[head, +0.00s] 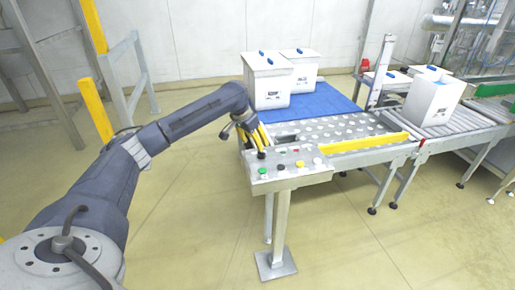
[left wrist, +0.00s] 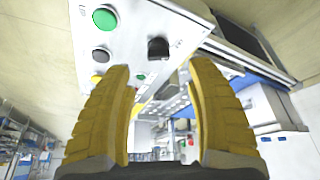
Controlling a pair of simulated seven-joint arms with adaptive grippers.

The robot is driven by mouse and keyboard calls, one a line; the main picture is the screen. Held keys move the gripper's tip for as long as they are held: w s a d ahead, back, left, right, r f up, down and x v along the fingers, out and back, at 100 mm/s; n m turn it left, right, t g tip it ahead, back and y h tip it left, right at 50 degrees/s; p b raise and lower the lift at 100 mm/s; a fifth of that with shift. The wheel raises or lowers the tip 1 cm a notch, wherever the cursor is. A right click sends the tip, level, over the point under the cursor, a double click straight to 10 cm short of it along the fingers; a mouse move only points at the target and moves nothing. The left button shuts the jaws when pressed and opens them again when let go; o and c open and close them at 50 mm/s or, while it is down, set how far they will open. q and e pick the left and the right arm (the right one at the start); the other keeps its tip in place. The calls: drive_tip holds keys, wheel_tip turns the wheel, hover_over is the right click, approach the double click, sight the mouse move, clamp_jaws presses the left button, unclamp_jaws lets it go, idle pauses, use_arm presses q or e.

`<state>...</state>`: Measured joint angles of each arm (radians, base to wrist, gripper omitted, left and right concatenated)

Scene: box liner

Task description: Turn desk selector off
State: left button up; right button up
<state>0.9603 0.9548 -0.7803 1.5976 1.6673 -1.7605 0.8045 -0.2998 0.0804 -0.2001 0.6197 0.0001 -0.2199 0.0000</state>
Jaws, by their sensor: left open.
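The control desk panel (head: 300,175) stands on a metal post at the front end of the conveyor. My left gripper (head: 259,142) is over the panel's left rear part, its yellow fingers pointing down at it. In the left wrist view the gripper (left wrist: 159,68) is open and empty. The black selector knob (left wrist: 157,48) sits on the grey panel (left wrist: 130,25) and appears between and beyond the fingertips, apart from both. Its exact turned position is hard to read. A green button (left wrist: 104,18) and a dark button (left wrist: 101,54) are beside it. My right gripper is not in view.
Floor in front is clear.

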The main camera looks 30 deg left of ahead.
use_arm(q)
drive_tip(key=shift+v, duration=2.25)
